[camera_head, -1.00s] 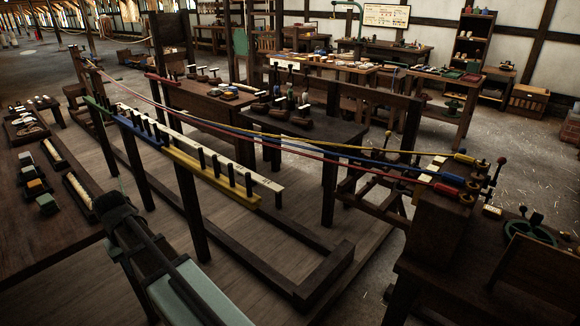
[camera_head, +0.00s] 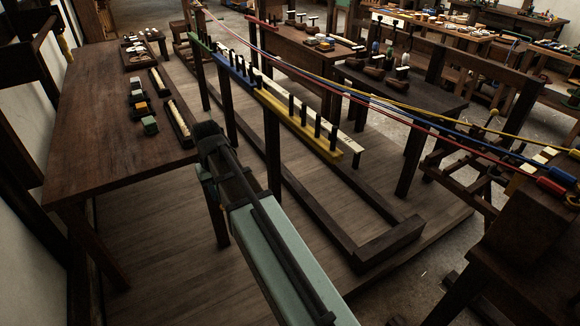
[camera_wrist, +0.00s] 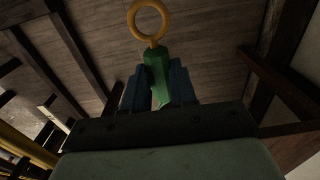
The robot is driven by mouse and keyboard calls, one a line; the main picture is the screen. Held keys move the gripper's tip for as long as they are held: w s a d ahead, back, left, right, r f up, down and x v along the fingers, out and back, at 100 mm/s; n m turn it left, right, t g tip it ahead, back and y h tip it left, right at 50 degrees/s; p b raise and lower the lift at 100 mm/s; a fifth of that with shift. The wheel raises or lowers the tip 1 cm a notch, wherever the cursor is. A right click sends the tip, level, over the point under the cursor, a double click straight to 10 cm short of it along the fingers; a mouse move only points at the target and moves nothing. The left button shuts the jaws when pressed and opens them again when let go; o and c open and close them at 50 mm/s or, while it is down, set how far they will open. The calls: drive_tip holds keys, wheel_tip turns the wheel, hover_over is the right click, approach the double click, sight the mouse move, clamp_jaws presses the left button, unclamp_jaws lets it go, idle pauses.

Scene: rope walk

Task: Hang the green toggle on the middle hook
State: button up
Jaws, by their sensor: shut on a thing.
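In the wrist view, my gripper (camera_wrist: 158,88) is shut on the green toggle (camera_wrist: 156,66), a green block with an orange-yellow ring (camera_wrist: 148,22) standing out beyond the fingers. In the head view, the dark end of my arm points towards the rail; the fingers and the toggle cannot be made out there. The long rail has green, blue (camera_head: 236,68) and yellow (camera_head: 300,122) sections with several dark upright pegs (camera_head: 291,105). I cannot tell which of these, if any, is the middle hook. The toggle is apart from the rail as far as I can see.
A brown table (camera_head: 110,130) on the left holds small coloured blocks (camera_head: 150,125) and trays. Taut yellow, blue and red ropes (camera_head: 420,127) run beyond the rail. Dark posts (camera_head: 272,150) carry the rail. The plank floor (camera_head: 160,240) at lower left is clear.

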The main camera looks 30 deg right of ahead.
drive_tip(key=w+d+r, duration=0.1)
drive_tip(key=d+r, duration=0.1)
drive_tip(key=d, duration=1)
drive_tip(key=w+d+r, duration=0.1)
drive_tip(key=d+r, duration=0.1)
drive_tip(key=d, duration=0.9)
drive_tip(key=s+d+r+h, duration=0.1)
drive_tip(key=s+d+r, duration=0.15)
drive_tip(key=d, duration=0.85)
drive_tip(key=s+d+r, duration=0.1)
drive_tip(key=s+d, duration=0.3)
drive_tip(key=d, duration=0.6)
drive_tip(key=s+d+r, duration=0.4)
drive_tip(key=s+d, duration=1.1)
drive_tip(key=d, duration=0.2)
drive_tip(key=s+d+r+h, duration=0.1)
drive_tip(key=s+d+r, duration=0.3)
drive_tip(key=s+d, duration=1.2)
drive_tip(key=d, duration=0.2)
drive_tip(key=shift+d+r, duration=0.15)
drive_tip(key=shift+d, duration=0.15)
wheel_tip(320, 180, down, 6)
drive_tip(key=shift+s+f, duration=0.1)
drive_tip(key=shift+f, duration=0.3)
